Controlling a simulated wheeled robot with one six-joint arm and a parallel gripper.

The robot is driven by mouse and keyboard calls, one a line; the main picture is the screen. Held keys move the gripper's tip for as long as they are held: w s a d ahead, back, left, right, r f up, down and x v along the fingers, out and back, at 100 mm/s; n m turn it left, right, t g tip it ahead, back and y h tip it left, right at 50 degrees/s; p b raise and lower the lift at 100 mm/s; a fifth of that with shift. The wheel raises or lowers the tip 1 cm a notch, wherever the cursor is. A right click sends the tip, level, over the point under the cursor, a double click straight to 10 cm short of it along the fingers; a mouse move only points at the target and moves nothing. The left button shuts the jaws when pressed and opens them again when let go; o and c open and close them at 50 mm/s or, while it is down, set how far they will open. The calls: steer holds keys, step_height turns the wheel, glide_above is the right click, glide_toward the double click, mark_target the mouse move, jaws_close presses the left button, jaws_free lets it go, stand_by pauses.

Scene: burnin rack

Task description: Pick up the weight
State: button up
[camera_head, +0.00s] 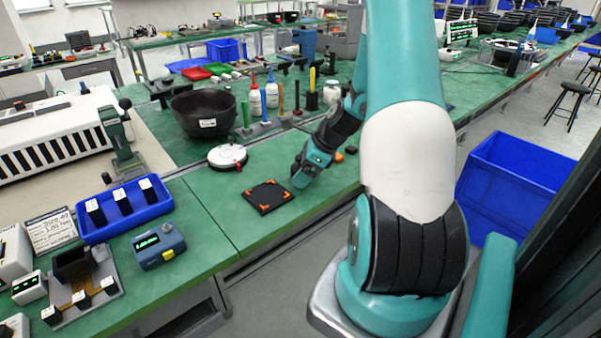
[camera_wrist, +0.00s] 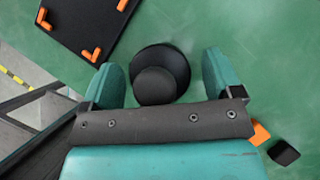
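The weight (camera_wrist: 165,62) is a dark round piece with a round knob on top, standing on the green table in the wrist view. My gripper (camera_wrist: 160,62) is open, with one teal finger on each side of it. A gap shows between the weight and the right finger; the left finger is very near it, and I cannot tell whether they touch. In the head view my gripper (camera_head: 303,176) is low over the green table, just right of a black square pad with orange corners (camera_head: 268,197). The weight cannot be made out there.
The black pad also shows in the wrist view (camera_wrist: 75,25). A small orange piece (camera_wrist: 260,133) and a black block (camera_wrist: 284,152) lie near the right finger. A white round device (camera_head: 228,157), a black bowl (camera_head: 203,110) and bottles stand behind. A blue tray (camera_head: 125,212) is left.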

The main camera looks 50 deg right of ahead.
steer(key=c, duration=1.4)
steer(key=shift+r, duration=0.1)
steer(key=shift+c, duration=0.3)
steer(key=shift+r, duration=0.15)
